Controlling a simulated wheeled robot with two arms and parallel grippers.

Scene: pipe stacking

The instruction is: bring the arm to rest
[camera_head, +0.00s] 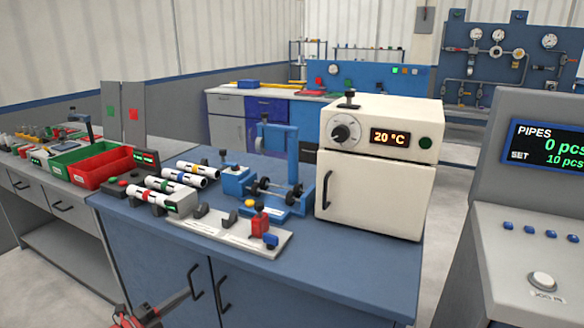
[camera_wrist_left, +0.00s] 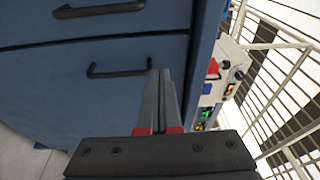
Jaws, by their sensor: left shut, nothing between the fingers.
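My left gripper (camera_head: 188,294) shows at the bottom of the head view, low in front of the blue cabinet doors and below the worktop. Several white pipes with coloured bands (camera_head: 165,185) lie side by side on the blue bench (camera_head: 330,255). My right gripper does not show.
A white oven (camera_head: 375,190) reading 20 °C stands at the bench's right. A blue press-like fixture (camera_head: 292,175) stands beside it. A console (camera_head: 535,240) reads PIPES 0 pcs. Cabinet handles (camera_head: 195,282) stick out near my gripper.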

